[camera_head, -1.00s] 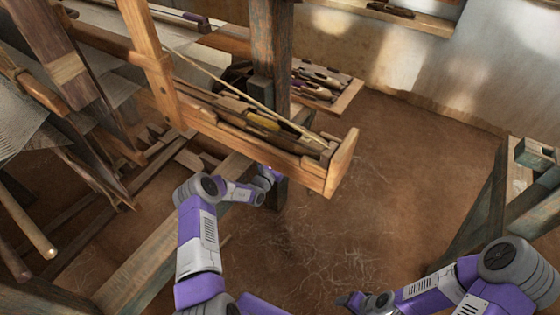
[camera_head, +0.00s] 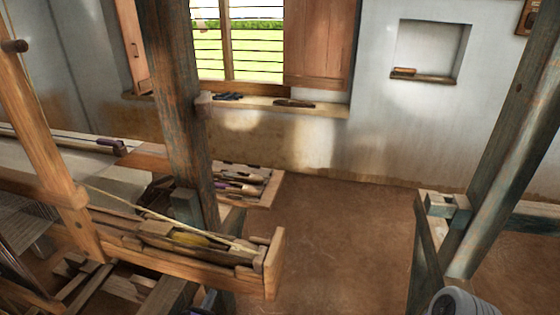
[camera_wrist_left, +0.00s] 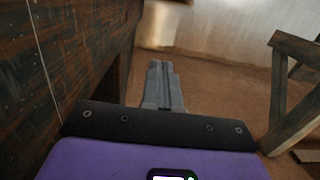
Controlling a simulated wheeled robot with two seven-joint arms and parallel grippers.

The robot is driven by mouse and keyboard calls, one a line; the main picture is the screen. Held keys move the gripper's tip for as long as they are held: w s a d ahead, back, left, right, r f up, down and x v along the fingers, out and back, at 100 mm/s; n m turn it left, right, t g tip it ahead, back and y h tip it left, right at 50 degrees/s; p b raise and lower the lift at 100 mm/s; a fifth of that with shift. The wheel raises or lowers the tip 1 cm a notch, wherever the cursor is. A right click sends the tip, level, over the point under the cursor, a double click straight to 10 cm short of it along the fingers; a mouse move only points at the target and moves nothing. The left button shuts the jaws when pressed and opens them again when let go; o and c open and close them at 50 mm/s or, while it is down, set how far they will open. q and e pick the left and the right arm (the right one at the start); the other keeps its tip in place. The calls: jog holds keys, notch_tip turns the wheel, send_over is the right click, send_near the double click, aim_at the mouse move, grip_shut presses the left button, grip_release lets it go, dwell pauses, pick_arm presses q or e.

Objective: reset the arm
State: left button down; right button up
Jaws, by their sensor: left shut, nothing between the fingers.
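My left gripper (camera_wrist_left: 163,68) shows in the left wrist view, its two grey fingers pressed together with nothing between them. It points away over the brown floor, to the right of a dark wooden beam (camera_wrist_left: 65,60); I see no contact with the beam. In the head view only a small purple and grey bit of my left arm shows at the bottom edge, below the loom's wooden shuttle box. A grey part of my right arm shows at the bottom right. My right gripper is out of view.
The loom's wooden shuttle box (camera_head: 185,260), holding a shuttle, juts out at left beside a dark post (camera_head: 182,110). A tray with shuttles (camera_head: 240,186) lies behind it. A wooden frame (camera_head: 430,240) stands at right. The floor between is clear.

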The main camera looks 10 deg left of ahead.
pick_arm(q)
jog(key=s+d+m+g+h+p, duration=0.1)
jog(key=s+d+m+g+h, duration=0.25)
jog(key=d, duration=0.45)
jog(key=s+d+m+g+h, duration=0.3)
jog(key=d+m+g+h, duration=0.15)
jog(key=d, duration=0.45)
jog(key=s+d+f+m+g, duration=0.1)
jog(key=s+d+m+g, duration=0.35)
jog(key=s, duration=0.25)
jog(key=s+d+f+m+g, duration=0.1)
jog(key=s+d+m+g, duration=0.35)
jog(key=s, duration=0.25)
jog(key=s+a+r+m+y+p, duration=0.2)
jog(key=s+m+y, duration=0.4)
jog(key=m, duration=0.8)
jog(key=shift+s+a+r+m+g+p, duration=0.4)
jog(key=shift+s+a+r, duration=0.6)
jog(key=shift+s, duration=0.6)
jog(key=shift+d+r, duration=0.1)
jog(key=shift+d, duration=0.05)
